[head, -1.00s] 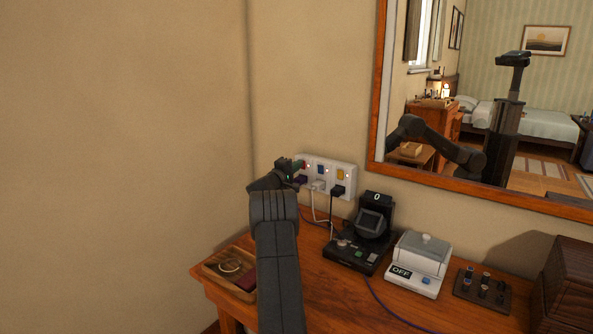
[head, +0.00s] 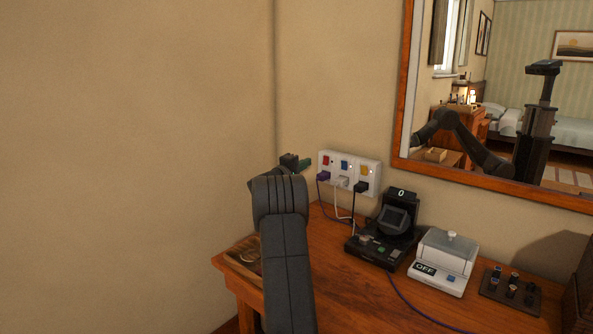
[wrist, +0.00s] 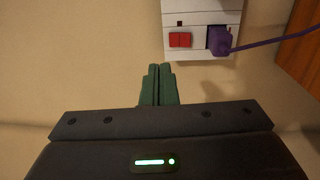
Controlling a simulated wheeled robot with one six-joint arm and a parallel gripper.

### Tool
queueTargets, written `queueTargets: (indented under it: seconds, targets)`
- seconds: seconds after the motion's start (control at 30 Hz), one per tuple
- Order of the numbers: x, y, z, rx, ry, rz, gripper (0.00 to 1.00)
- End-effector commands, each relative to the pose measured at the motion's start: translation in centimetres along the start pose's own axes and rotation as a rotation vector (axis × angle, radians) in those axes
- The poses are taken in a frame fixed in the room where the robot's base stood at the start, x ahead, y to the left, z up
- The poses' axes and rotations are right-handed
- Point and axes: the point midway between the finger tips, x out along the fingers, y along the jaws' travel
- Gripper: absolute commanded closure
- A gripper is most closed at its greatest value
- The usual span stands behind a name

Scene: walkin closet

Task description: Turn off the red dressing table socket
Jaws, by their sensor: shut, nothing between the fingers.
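The white wall socket strip (head: 350,186) is above the back left of the dressing table. Its red switch (head: 326,160) is at the left end, above a purple plug (head: 323,177). The red switch (wrist: 180,40) also shows large in the wrist view, with a dark small indicator (wrist: 180,23) above it. The indicators by the blue switch (head: 345,165) and yellow switch (head: 364,170) look lit red. My gripper (head: 305,164) is shut and empty, just left of the strip. In the wrist view its green fingers (wrist: 159,68) are apart from the strip.
The wooden table (head: 325,290) holds a black device (head: 381,240) reading 0, a white box (head: 443,262) reading OFF, and a small dark rack (head: 510,290). A white and a black plug with hanging cords fill the other sockets. A framed mirror (head: 402,85) hangs to the right.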

Motion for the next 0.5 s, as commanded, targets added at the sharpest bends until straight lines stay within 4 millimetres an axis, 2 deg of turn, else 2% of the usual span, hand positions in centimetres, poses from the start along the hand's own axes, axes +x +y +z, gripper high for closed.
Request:
queueTargets:
  seconds: [0.03, 0.2, 0.5]
  targets:
    - [-1.1, 0.3, -0.1, -0.001, 0.002, 0.0, 1.0]
    - [-3.3, 0.7, -0.1, 0.0, 0.001, 0.001, 1.0]
    - [-4.3, 0.9, 0.0, 0.0, 0.0, 0.0, 1.0]
